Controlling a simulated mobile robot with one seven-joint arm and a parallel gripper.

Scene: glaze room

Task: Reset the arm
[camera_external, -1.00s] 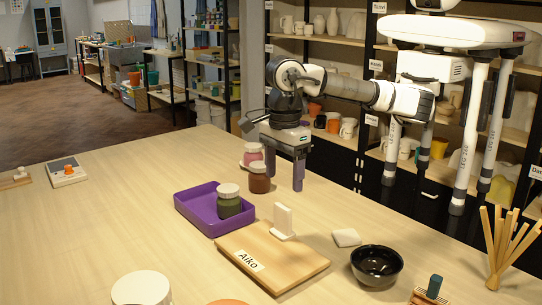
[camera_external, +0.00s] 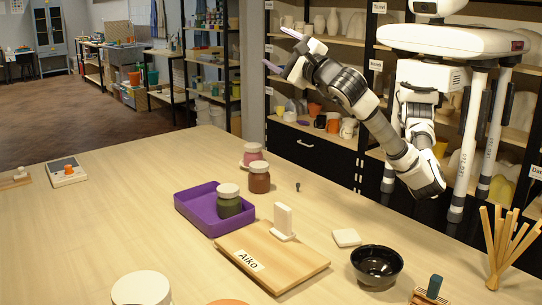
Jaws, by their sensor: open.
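My gripper (camera_external: 281,52) is raised well above the far side of the table, in front of the shelves. Its purple-tipped fingers point to the left, spread apart with nothing between them. My arm is bent, with the elbow low at the right and the forearm rising up and left to the gripper. The gripper touches nothing on the table (camera_external: 120,220).
A purple tray (camera_external: 193,213) holds a green jar (camera_external: 229,203). A brown jar (camera_external: 259,178) and a pink jar (camera_external: 253,154) stand behind it. A wooden board labelled Aiko (camera_external: 300,272), a black bowl (camera_external: 377,266) and a stick bundle (camera_external: 505,240) are nearer. The table's left middle is clear.

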